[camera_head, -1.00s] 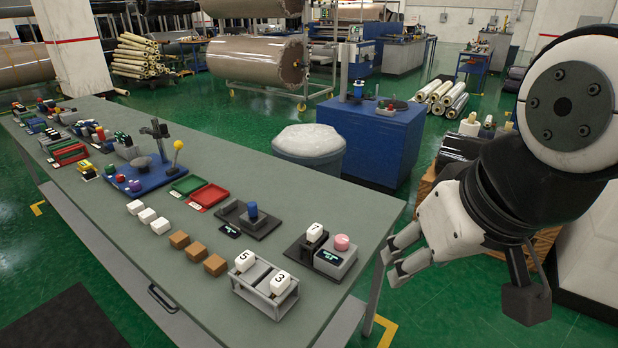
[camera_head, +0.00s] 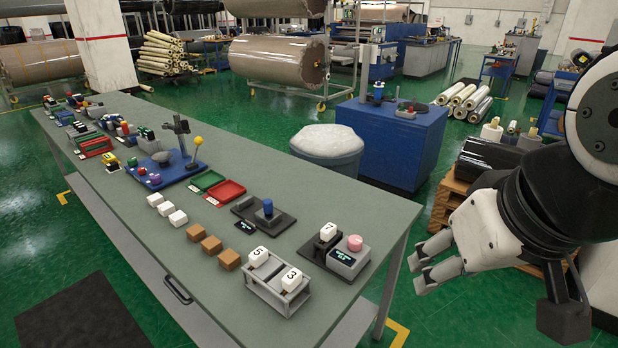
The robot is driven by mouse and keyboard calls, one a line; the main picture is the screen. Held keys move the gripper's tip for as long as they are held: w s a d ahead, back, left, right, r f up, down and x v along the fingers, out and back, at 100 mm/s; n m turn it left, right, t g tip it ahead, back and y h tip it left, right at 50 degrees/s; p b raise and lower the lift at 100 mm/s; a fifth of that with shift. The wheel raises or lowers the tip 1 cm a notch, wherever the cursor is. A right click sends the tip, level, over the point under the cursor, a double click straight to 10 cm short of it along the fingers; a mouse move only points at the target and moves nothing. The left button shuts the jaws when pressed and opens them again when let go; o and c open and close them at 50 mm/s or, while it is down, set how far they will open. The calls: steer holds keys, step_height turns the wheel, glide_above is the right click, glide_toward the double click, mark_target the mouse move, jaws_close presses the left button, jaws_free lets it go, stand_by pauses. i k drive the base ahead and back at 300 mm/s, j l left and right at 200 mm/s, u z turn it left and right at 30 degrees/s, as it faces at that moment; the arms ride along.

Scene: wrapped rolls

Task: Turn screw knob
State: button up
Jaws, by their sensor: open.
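A blue upright knob (camera_head: 268,207) stands on a dark flat base, with a small lit display at its left, in the right half of the long grey table (camera_head: 225,130). A pink round knob (camera_head: 355,242) sits on a grey box with a lit display (camera_head: 342,259), near the table's right end. I cannot tell which of the two is the screw knob. My gripper (camera_head: 418,273) is open and empty, off the table's right edge, to the right of both knobs and apart from them.
Beside the pink knob stands a white block marked 7 (camera_head: 328,231). A metal rack (camera_head: 276,290) holds blocks marked 5 and 3. Brown blocks (camera_head: 211,245), white blocks (camera_head: 166,209), and red (camera_head: 224,193) and green trays lie further left. A bin (camera_head: 328,150) and blue cabinet (camera_head: 393,145) stand behind the table.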

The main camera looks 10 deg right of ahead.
mark_target(354, 241)
steer(key=i+l+u, duration=0.1)
steer(key=i+l, duration=0.15)
steer(key=i+l+u, duration=0.15)
steer(key=l, duration=0.3)
steer(key=i+l+u, duration=0.1)
steer(key=i+l, duration=0.2)
